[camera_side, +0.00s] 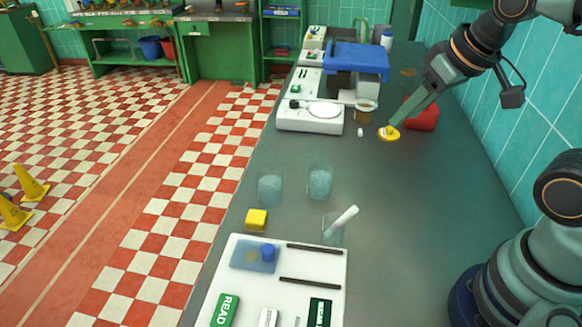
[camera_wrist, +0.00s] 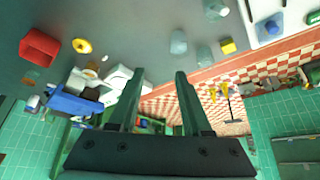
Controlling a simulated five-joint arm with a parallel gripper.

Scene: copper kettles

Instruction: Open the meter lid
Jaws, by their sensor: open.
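The white meter (camera_side: 228,278) with a green READ button lies at the front of the bench in the side view. A translucent blue lid (camera_side: 243,257) with a blue knob (camera_side: 268,252) lies flat on it, looking closed. In the wrist view part of the meter (camera_wrist: 258,8) and the blue knob (camera_wrist: 272,27) show at the top right. My gripper (camera_side: 394,122) is far behind the meter, beside the red box and overlapping a yellow disc in the picture. Its two fingers (camera_wrist: 160,75) are apart with nothing between them.
Near the meter stand glass beakers (camera_side: 320,182) (camera_side: 270,187), a yellow block (camera_side: 256,218) and a glass with a white rod (camera_side: 342,220). The yellow disc (camera_side: 388,136), red box (camera_side: 425,115), white device (camera_side: 309,124) and blue-topped machine (camera_side: 356,58) are farther back.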

